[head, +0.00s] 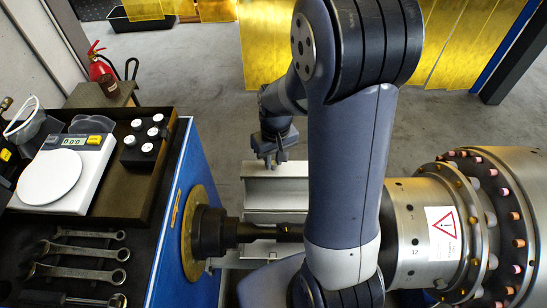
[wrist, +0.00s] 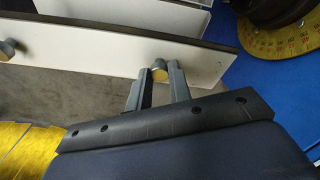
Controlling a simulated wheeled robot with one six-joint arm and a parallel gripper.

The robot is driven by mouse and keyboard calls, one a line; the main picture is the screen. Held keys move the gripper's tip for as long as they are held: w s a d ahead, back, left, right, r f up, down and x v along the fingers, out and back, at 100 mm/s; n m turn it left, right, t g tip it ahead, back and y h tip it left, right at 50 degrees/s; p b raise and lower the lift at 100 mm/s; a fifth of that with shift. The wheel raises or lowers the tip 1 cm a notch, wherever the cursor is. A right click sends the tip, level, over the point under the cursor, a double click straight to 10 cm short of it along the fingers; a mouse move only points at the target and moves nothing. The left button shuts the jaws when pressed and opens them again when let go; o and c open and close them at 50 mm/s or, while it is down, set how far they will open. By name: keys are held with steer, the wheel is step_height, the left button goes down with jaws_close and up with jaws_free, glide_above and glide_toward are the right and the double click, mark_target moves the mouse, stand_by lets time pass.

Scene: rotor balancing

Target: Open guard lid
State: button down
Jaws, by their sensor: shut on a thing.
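The guard lid shows in the wrist view as a long pale panel (wrist: 100,55) with a dark edge, running across the top. It has one rounded grey knob (wrist: 7,48) at the far left and another knob (wrist: 159,70) near the middle. My gripper (wrist: 159,74) has its two fingers on either side of the middle knob and is shut on it. In the head view my gripper (head: 272,160) points down at the far edge of the light grey lid (head: 277,192), partly hidden by my arm. The knob cannot be made out there.
A blue cabinet (head: 176,222) at left carries a dark tray (head: 128,191), white scale (head: 55,178) and several wrenches (head: 87,251). A graduated yellow dial (head: 190,225) and shaft (head: 258,231) sit beside the lid. A large steel rotor housing (head: 416,225) is right. A fire extinguisher (head: 99,66) stands behind.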

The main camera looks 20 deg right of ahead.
steer(key=shift+s+a+r+t+b, duration=0.2)
steer(key=shift+s+t+b, duration=0.15)
steer(key=shift+s, duration=0.2)
steer(key=shift+s+a+r+t+b, duration=0.2)
steer(key=shift+s+t+b, duration=0.1)
steer(key=shift+s, duration=0.2)
steer(key=shift+s+a+r, duration=0.15)
steer(key=shift+s+r, duration=0.05)
steer(key=shift+s, duration=0.65)
steer(key=c, duration=1.3)
jaws_free()
step_height(320, 180, up, 11)
steer(key=s, duration=0.1)
steer(key=shift+f+p, duration=0.15)
steer(key=shift+p, duration=0.3)
